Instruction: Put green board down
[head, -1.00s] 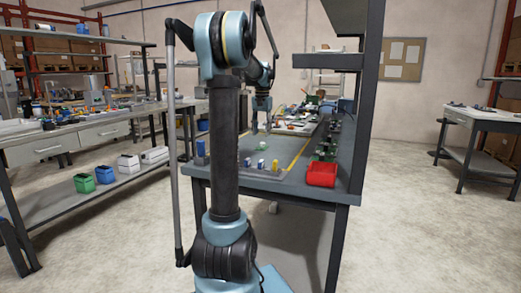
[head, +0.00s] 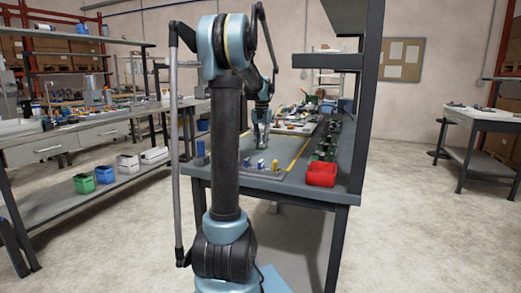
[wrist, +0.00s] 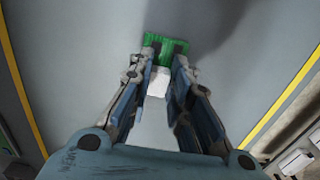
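The green board (wrist: 166,46) shows in the wrist view at the tips of my gripper's fingers, above the grey surface. It is small and notched, and its green edge reaches past both fingers. A white block (wrist: 159,82) shows between the fingers. My gripper (wrist: 163,62) points down, with its fingers close on either side of the board; whether they press on it cannot be told. In the head view my gripper (head: 262,146) is low over the grey workbench (head: 240,180). The board is too small and too hidden there to make out.
A red bin (head: 321,174) stands at the bench's front right corner. Small blue, white and yellow parts (head: 262,166) stand in a row near the front edge. Yellow lines (wrist: 285,105) border clear grey surface. Several green items (head: 326,147) line the bench's right side.

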